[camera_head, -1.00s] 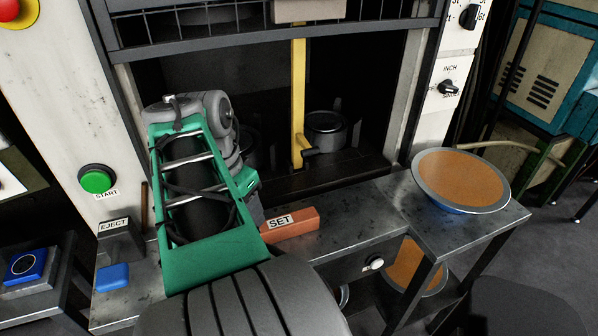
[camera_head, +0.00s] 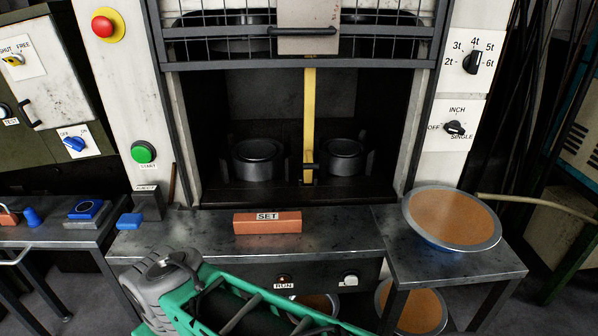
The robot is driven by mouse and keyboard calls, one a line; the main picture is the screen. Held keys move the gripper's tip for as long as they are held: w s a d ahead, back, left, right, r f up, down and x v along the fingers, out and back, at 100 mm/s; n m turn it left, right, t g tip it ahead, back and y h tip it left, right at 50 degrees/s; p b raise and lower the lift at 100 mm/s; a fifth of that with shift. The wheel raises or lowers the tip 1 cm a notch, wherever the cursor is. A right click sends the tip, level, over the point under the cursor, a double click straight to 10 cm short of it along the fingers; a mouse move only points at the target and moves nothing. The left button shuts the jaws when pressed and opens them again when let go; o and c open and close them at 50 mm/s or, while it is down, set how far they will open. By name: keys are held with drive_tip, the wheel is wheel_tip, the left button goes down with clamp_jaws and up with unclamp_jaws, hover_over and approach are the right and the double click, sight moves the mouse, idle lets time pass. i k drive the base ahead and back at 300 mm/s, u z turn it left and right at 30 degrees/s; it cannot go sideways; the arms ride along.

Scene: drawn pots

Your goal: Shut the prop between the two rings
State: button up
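The yellow prop (camera_head: 309,120) stands upright inside the press opening, with a short dark handle near its foot. It stands between two dark round rings. The left ring (camera_head: 258,160) and the right ring (camera_head: 345,156) sit on the dark bed, each apart from the prop. The prop's upper end passes behind the raised guard.
The barred guard (camera_head: 394,46) is up above the opening. An orange SET block (camera_head: 267,222) lies on the front ledge (camera_head: 345,238). A wide orange-filled pan (camera_head: 451,217) stands on the right shelf. A green START button (camera_head: 143,152) is on the left post.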

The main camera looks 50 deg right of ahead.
sight(309, 74)
drive_tip(key=u, duration=0.3)
drive_tip(key=i, duration=0.5)
drive_tip(key=z, duration=1.8)
drive_tip(key=k, duration=0.4)
drive_tip(key=u, duration=0.35)
